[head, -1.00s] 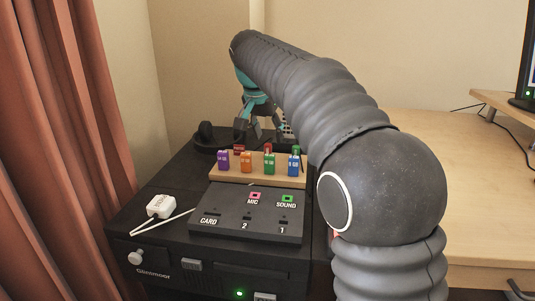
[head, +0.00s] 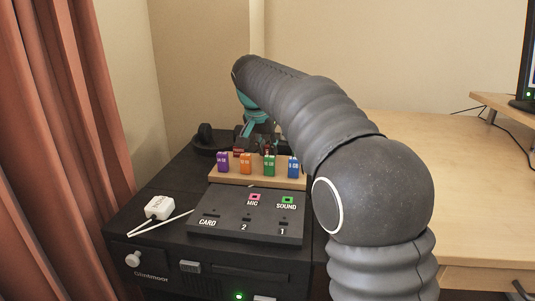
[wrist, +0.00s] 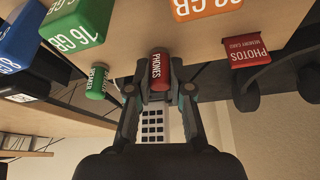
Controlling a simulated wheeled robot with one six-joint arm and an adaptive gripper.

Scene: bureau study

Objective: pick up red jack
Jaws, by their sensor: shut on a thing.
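The red jack (wrist: 158,68), lettered PHONES, is between the two fingers of my gripper (wrist: 159,90) in the wrist view. The fingers are shut on it. Its upper end in that view meets the underside-looking edge of the wooden holder (wrist: 200,50). I cannot tell whether it is clear of the holder. In the head view my gripper (head: 259,138) is behind the row of sticks, low over the holder's back edge, partly hidden by my arm.
A green jack (wrist: 96,82) and a red PHOTOS memory card (wrist: 250,52) flank my gripper. Purple (head: 223,162), orange (head: 245,163), green (head: 269,165) and blue (head: 293,167) sticks stand in front.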

